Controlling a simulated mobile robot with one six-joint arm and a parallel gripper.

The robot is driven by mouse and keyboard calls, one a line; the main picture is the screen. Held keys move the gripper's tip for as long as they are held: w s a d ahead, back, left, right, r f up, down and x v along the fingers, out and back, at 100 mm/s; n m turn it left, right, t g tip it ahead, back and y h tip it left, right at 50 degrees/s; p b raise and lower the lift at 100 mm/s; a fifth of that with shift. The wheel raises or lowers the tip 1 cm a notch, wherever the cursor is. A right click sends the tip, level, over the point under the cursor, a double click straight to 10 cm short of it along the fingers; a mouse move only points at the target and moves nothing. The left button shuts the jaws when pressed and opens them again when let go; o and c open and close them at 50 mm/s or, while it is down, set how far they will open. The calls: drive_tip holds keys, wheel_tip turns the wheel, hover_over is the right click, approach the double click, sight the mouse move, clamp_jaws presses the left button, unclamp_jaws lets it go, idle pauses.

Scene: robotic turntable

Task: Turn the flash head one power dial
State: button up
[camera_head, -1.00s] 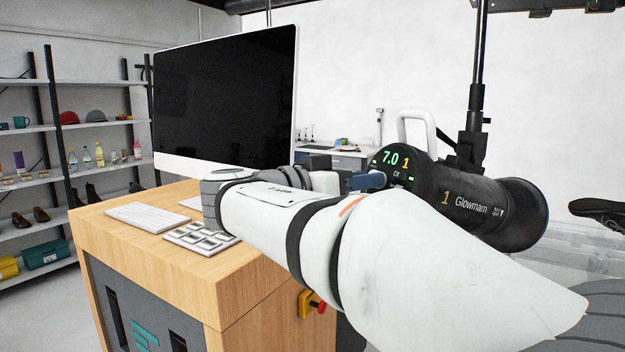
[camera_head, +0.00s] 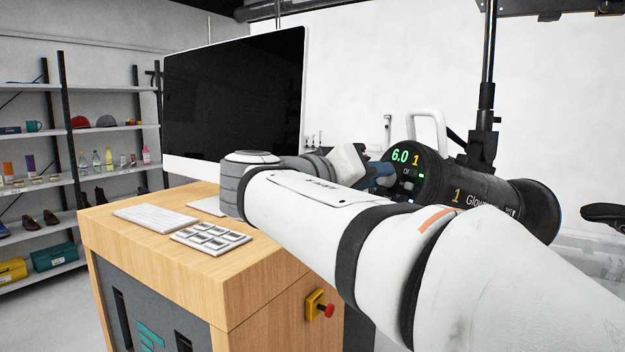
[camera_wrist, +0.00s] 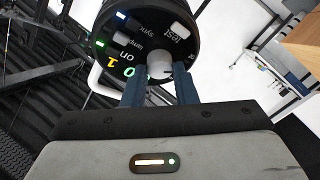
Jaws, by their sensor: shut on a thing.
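The flash head (camera_head: 480,192) is a black cylinder marked with a yellow 1. Its rear panel faces left and reads "6.0" in green and "1" in yellow in the head view. In the wrist view the panel of the flash head (camera_wrist: 145,35) fills the top, with buttons and lit marks. The power dial (camera_wrist: 160,66) is a light grey knob at the panel's lower edge there. My gripper (camera_wrist: 160,85) has its two blue fingers shut on the dial, one on each side. In the head view my gripper (camera_head: 380,175) is partly hidden by my arm.
A wooden desk (camera_head: 200,265) stands left with a monitor (camera_head: 235,100), a keyboard (camera_head: 155,217) and a button pad (camera_head: 210,238). A red stop button (camera_head: 327,310) is on its side. A white handle (camera_head: 428,125) rises above the flash head. Shelves line the left wall.

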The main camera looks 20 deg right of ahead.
drive_tip(key=shift+s+d+r+n+t+y+p, duration=0.15)
drive_tip(key=shift+n+y+p, duration=0.2)
drive_tip(key=shift+n, duration=0.95)
drive_tip(key=shift+w+a+r+n+t+y+p, duration=0.15)
drive_tip(key=shift+n+y+p, duration=0.2)
drive_tip(key=shift+n, duration=0.95)
drive_tip(key=shift+s+d+f, duration=0.1)
drive_tip(key=shift+f, duration=0.05)
drive_tip(key=o, duration=0.8)
drive_tip(key=shift+d, duration=0.2)
drive_tip(key=shift+o, duration=0.9)
drive_tip(key=shift+a, duration=0.15)
drive_tip(key=v, duration=0.7)
drive_tip(key=shift+s+a+b, duration=0.15)
drive_tip(key=shift+a+b, duration=0.15)
